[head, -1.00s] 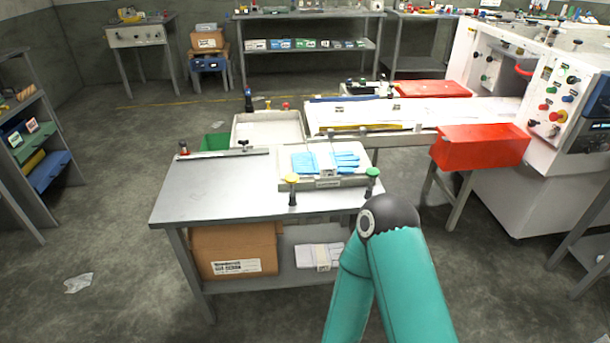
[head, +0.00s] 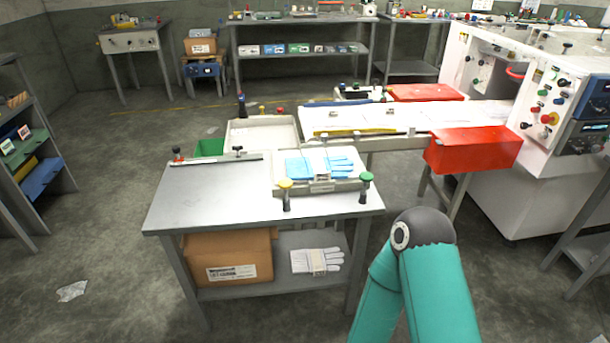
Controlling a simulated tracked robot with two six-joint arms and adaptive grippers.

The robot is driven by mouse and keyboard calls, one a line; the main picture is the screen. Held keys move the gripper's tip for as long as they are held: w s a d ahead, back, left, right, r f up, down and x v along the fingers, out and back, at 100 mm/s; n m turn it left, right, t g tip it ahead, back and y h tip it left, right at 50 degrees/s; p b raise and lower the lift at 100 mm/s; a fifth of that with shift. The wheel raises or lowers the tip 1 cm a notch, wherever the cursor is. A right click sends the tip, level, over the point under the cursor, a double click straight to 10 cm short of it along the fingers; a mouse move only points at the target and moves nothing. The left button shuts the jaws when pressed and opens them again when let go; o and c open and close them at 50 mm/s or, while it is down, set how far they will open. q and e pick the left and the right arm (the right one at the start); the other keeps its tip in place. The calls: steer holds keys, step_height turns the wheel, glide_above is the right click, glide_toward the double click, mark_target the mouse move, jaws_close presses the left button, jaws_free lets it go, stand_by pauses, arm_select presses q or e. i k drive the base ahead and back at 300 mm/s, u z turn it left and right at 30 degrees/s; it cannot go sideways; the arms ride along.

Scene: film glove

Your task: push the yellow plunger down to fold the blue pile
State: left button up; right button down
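The yellow plunger (head: 285,185) stands upright at the front edge of the grey metal table, its yellow knob on a dark stem. The blue pile (head: 318,164) of gloves lies in a pale tray (head: 346,186) just behind it, with a light band across its middle. A green-topped plunger (head: 366,178) stands at the tray's right front corner. Only a teal arm link of mine with a dark joint shows at the lower right, in front of the table. Neither gripper is in view, and nothing of mine touches the plunger.
The table (head: 200,200) has bare top on its left. A cardboard box (head: 228,256) and white gloves (head: 316,261) sit on its lower shelf. A white bin (head: 262,132) and a red box (head: 473,150) by the machine (head: 545,190) stand behind.

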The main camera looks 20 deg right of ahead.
mark_target(285, 184)
steer(key=i, duration=1)
steer(key=z, duration=0.05)
